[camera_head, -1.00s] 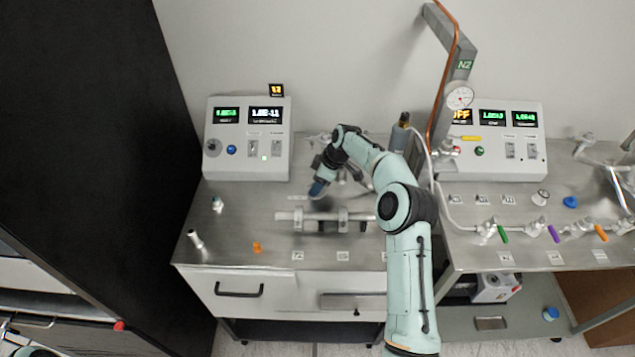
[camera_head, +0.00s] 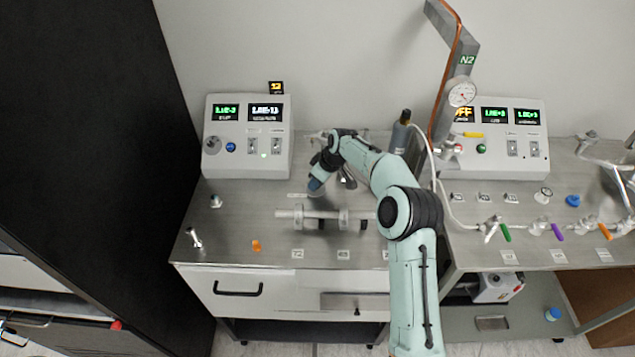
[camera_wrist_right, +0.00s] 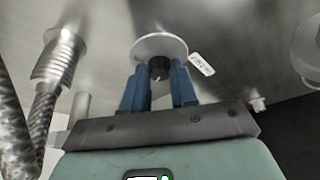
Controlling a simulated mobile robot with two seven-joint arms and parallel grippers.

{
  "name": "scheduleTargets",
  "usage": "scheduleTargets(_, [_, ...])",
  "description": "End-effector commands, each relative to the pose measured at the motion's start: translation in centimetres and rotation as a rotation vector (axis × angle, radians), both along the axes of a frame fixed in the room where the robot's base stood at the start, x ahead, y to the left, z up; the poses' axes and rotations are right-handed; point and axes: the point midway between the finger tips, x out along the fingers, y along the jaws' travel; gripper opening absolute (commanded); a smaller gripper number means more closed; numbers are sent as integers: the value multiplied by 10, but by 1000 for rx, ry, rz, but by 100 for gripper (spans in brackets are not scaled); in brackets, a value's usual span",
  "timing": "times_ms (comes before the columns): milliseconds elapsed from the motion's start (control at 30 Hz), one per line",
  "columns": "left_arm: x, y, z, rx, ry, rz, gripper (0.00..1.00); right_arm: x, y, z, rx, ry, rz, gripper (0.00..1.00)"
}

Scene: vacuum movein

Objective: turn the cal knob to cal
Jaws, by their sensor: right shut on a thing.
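In the right wrist view the cal knob (camera_wrist_right: 159,68) is a small black knob on a round white disc (camera_wrist_right: 148,45). The blue fingers of my right gripper (camera_wrist_right: 160,80) stand on either side of it and are shut on it. A small white label (camera_wrist_right: 201,64) lies beside the disc; its text is too small to read. In the head view my right gripper (camera_head: 315,186) points down at the bench behind a horizontal metal tube. My forearm and wrist hide the knob there. My left gripper is not in view.
The horizontal metal tube (camera_head: 320,214) lies just in front of my right gripper. A control box (camera_head: 247,160) with green displays stands at the back left, another (camera_head: 515,150) at the right. A ribbed metal hose (camera_wrist_right: 60,58) is close at the left in the wrist view.

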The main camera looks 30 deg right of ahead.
Motion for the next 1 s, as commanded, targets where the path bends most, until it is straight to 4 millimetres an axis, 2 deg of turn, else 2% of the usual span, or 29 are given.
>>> scheduleTargets(400, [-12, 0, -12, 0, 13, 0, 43, -1, 4, 1, -3, -2, -393, 0])
scheduleTargets(1000, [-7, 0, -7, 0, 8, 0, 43, 1, 8, 2, -3, -1, -941, 0])
